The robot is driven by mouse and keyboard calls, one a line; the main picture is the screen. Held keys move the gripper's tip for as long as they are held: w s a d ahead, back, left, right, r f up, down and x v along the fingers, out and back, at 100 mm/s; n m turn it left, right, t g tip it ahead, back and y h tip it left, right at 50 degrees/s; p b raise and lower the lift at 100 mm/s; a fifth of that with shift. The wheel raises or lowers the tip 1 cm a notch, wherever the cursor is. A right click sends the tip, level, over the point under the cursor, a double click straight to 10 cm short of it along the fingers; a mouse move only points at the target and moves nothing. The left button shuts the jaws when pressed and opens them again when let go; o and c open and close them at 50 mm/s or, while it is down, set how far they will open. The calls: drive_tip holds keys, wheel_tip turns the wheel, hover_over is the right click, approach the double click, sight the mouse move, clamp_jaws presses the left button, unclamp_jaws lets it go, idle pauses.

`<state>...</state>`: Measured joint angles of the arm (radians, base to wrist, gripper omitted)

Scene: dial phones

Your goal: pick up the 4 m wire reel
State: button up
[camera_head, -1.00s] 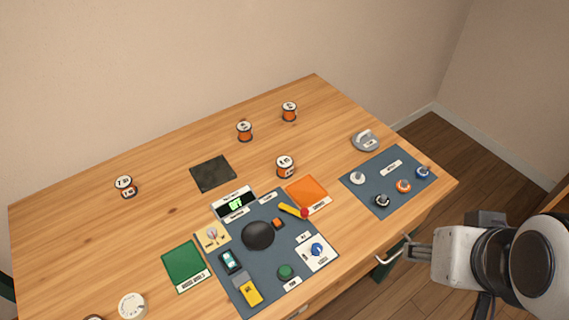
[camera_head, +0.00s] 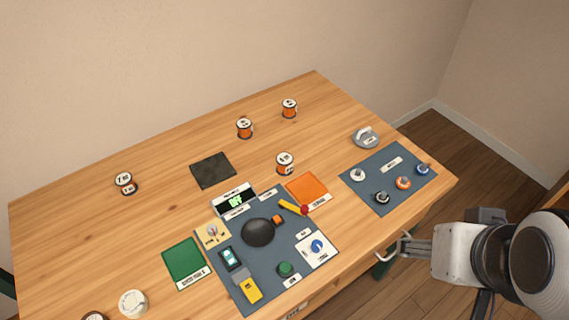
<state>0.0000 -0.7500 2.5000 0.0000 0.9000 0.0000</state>
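Several small wire reels with white tops and orange windings stand upright on the wooden table. One reel (camera_head: 285,163) is near the middle, behind the orange pad. Two more, a reel (camera_head: 245,128) and another reel (camera_head: 290,108), stand towards the back. A further reel (camera_head: 125,183) stands at the left and its label looks like 7 m. The other labels are too small to read, so I cannot tell which is 4 m. My gripper (camera_head: 405,247) is off the table's front right edge, far from all reels. It appears empty; its finger opening is unclear.
A grey mat (camera_head: 300,272) holds a display, a black dome, tools and a dial. A second mat (camera_head: 365,188) holds several knobs. A dark pad (camera_head: 213,170), an orange pad (camera_head: 307,187) and a green pad (camera_head: 184,262) lie flat. A grey handled object (camera_head: 366,137) stands at right.

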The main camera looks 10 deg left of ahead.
sight(289, 159)
drive_tip(key=w+a+f+n+g+y, duration=0.1)
drive_tip(key=w+a+f+n, duration=0.1)
drive_tip(key=w+a+f, duration=0.5)
drive_tip(key=w+a+f+n+g+y, duration=0.1)
drive_tip(key=w+a+f+n+g, duration=0.1)
drive_tip(key=w+a+f, duration=0.5)
drive_tip(key=w+a+f+n+g, duration=0.2)
drive_tip(key=w+a+f+n, duration=0.2)
drive_tip(key=w+a+f, duration=0.4)
drive_tip(key=shift+w+a+y, duration=0.1)
drive_tip(key=shift+w+y, duration=0.3)
drive_tip(key=shift+w, duration=3.1)
drive_tip(key=w, duration=0.1)
drive_tip(key=w+a+f+n, duration=0.1)
drive_tip(key=shift+w+a, duration=0.3)
drive_tip(key=shift+w, duration=0.05)
drive_tip(key=shift+n+t+y, duration=0.5)
drive_tip(key=shift+n+t, duration=0.2)
drive_tip(key=shift+n, duration=0.1)
drive_tip(key=w, duration=0.1)
drive_tip(key=w+a+r, duration=0.1)
drive_tip(key=w, duration=0.1)
drive_tip(key=shift+w+a+r, duration=0.35)
drive_tip(key=shift+w+r, duration=0.05)
drive_tip(key=shift+w+a+r, duration=0.15)
drive_tip(key=shift+w+r, duration=0.05)
drive_tip(key=shift+w, duration=0.05)
drive_tip(key=shift+w+n, duration=0.15)
drive_tip(key=shift+n, duration=0.55)
